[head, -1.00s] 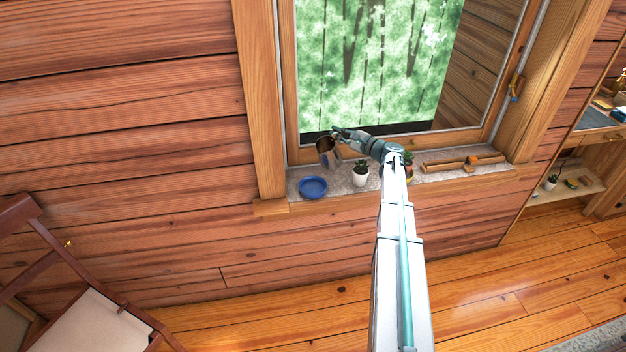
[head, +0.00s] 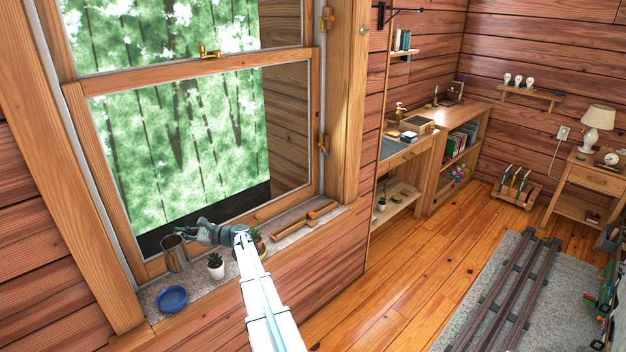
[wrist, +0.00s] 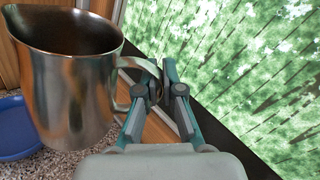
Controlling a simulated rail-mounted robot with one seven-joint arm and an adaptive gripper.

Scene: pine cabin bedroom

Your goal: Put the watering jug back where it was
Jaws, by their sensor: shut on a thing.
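The watering jug is a brushed metal pitcher (head: 174,254) at the left end of the window sill (head: 205,288). In the wrist view the jug (wrist: 75,85) fills the left side, upright, with its spout to the upper left. My gripper (head: 192,236) reaches it from the right. In the wrist view my gripper (wrist: 161,88) is shut on the jug's handle. The jug appears to be at or just above sill height; I cannot tell whether its base touches the sill.
A blue dish (head: 171,299) lies on the sill in front of the jug. A white potted plant (head: 215,265) stands to its right, and another plant (head: 258,242) is partly behind my arm. Wooden pieces (head: 305,220) lie farther right. The window frame (head: 110,190) rises behind.

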